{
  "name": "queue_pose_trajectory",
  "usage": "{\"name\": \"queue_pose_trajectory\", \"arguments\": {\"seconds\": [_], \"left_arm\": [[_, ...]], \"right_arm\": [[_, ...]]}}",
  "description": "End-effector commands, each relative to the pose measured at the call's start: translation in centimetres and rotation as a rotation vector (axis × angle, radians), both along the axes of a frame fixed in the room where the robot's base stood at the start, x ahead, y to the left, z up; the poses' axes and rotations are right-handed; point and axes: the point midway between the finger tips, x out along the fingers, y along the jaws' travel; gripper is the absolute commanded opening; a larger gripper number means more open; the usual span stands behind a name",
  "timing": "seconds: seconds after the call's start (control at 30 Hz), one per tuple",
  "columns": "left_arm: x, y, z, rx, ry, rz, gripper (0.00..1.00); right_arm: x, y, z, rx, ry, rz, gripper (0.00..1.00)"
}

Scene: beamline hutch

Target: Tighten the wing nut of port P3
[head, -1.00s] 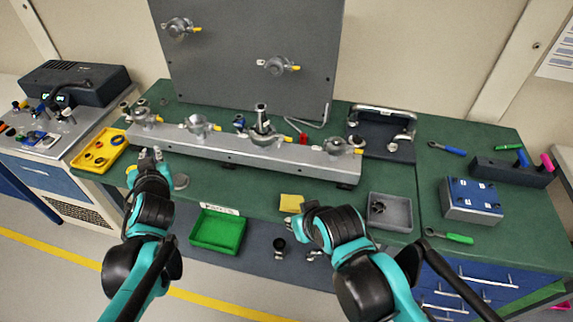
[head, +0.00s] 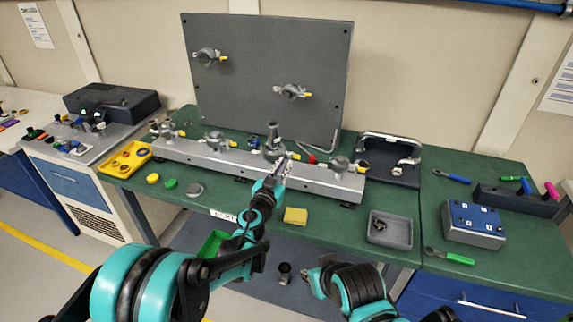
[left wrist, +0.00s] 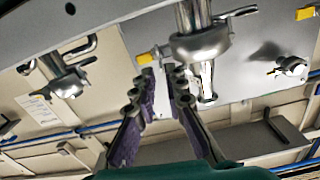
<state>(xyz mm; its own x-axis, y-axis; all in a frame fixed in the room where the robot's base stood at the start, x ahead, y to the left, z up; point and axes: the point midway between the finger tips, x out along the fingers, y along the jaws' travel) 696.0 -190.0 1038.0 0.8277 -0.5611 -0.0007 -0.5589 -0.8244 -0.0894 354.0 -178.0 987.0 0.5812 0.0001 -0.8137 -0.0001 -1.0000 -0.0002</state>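A grey metal manifold bar (head: 230,168) on the bench carries several ports with clamps. The third port from the left (head: 273,145) has a tall upright fitting and a clamp with a yellow-tipped part (head: 296,157); port labels are not readable. My left gripper (head: 286,162) is just in front of this clamp. In the left wrist view its fingers (left wrist: 159,74) are apart, with no object visibly held. The fingertips are near a yellow tab (left wrist: 147,57) beside the metal clamp (left wrist: 200,44); contact cannot be told. My right gripper (head: 315,275) is low at the bench front, finger state unclear.
Another clamped port (head: 340,167) stands to the right on the bar. A grey upright panel (head: 265,70) with two clamps rises behind. A yellow tray (head: 112,168), yellow block (head: 295,216) and grey bin (head: 402,232) lie on the bench.

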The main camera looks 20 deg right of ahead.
Motion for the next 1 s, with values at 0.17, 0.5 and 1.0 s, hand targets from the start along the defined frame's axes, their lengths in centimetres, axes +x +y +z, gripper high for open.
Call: {"name": "queue_pose_trajectory", "arguments": {"seconds": [0.17, 0.5, 1.0], "left_arm": [[1.9, -1.3, -0.1, 0.000, 0.000, 0.000, 0.12], [2.5, -1.7, 0.1, 0.000, 0.000, 0.001, 0.12], [2.5, -1.7, 0.0, 0.019, -0.013, 0.001, 0.00]], "right_arm": [[0.0, 0.0, -0.7, 0.000, 0.000, 0.000, 0.27], [0.0, 0.0, -0.7, 0.000, 0.000, 0.000, 0.27], [0.0, 0.0, -0.8, 0.000, 0.000, 0.000, 0.27]]}}
